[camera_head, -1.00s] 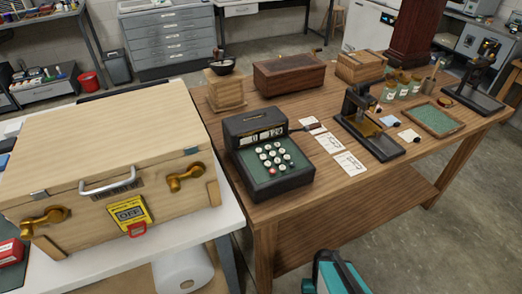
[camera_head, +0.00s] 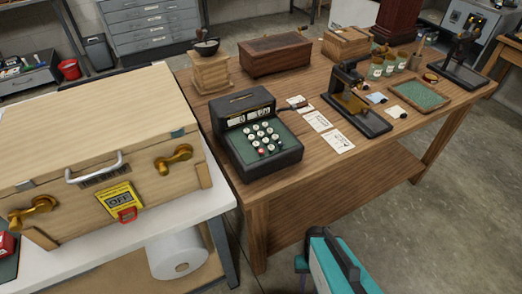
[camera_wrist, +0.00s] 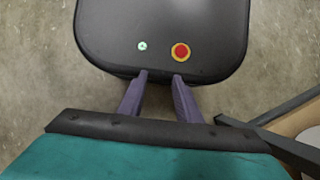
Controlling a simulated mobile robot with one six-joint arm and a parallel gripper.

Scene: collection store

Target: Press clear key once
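The black register-like machine (camera_head: 231,101) stands at the left end of the wooden table. It has a small display (camera_head: 249,116) with digits too small to read surely. Its green sloping face carries rows of round white keys (camera_head: 260,134) and one red key (camera_head: 262,151). Key labels are not readable, so I cannot tell which is marked clear. My gripper (camera_wrist: 160,76) shows in the wrist view with its two purple fingers apart and nothing between them. It is over my own dark base, away from the machine. The machine is not in the wrist view.
A wooden case (camera_head: 80,130) with brass latches and a yellow tag (camera_head: 119,201) stands close left. On the wooden table (camera_head: 330,180) are a grinder (camera_head: 211,73), a brown box (camera_head: 274,54), paper cards (camera_head: 337,141) and a black press (camera_head: 357,114). Floor in front is clear.

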